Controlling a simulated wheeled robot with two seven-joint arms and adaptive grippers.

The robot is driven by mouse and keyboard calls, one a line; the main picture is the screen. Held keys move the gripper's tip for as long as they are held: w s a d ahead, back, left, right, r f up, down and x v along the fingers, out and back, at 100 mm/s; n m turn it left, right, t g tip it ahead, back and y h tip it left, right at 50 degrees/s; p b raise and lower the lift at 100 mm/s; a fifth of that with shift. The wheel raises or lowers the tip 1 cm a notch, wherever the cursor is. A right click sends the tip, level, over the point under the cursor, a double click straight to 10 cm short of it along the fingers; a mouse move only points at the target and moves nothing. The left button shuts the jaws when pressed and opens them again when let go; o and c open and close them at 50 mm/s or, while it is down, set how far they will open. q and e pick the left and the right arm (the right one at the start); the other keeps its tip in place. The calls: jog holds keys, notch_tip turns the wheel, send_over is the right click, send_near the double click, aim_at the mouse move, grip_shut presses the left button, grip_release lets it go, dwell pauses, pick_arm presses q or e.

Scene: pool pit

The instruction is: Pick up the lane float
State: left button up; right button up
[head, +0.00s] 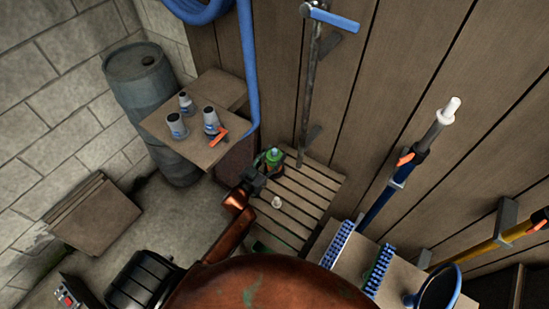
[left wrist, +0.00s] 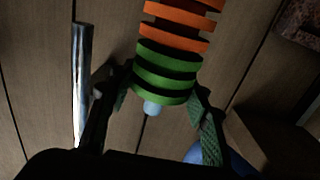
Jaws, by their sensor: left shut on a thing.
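The lane float, a stack of green and orange discs (left wrist: 168,65), fills the upper middle of the left wrist view. Its green end lies between the two fingers of my left gripper (left wrist: 158,100), which is shut on it. A small pale tip sticks out below the green discs. In the head view the float shows as a small green piece (head: 274,156) at the end of my left gripper (head: 259,174), over the far end of a slatted wooden bench. My own arm hides part of the bench. My right gripper is not in view.
The slatted bench (head: 297,207) stands against the plank wall, with a small pale knob-like item (head: 277,202) on or above it. A shelf (head: 186,143) with several grey containers is at its left. A blue hose (head: 249,70) hangs close by. Brushes (head: 378,270) lie at right.

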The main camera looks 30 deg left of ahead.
pick_arm(q)
jog(key=shift+r, duration=0.2)
jog(key=shift+c, duration=0.3)
notch_tip(320, 180, up, 10)
jog(key=shift+f+p, duration=0.15)
jog(key=shift+p, duration=1)
jog(key=shift+r+p, duration=0.55)
jog(key=shift+p, duration=0.2)
jog(key=shift+f, duration=0.1)
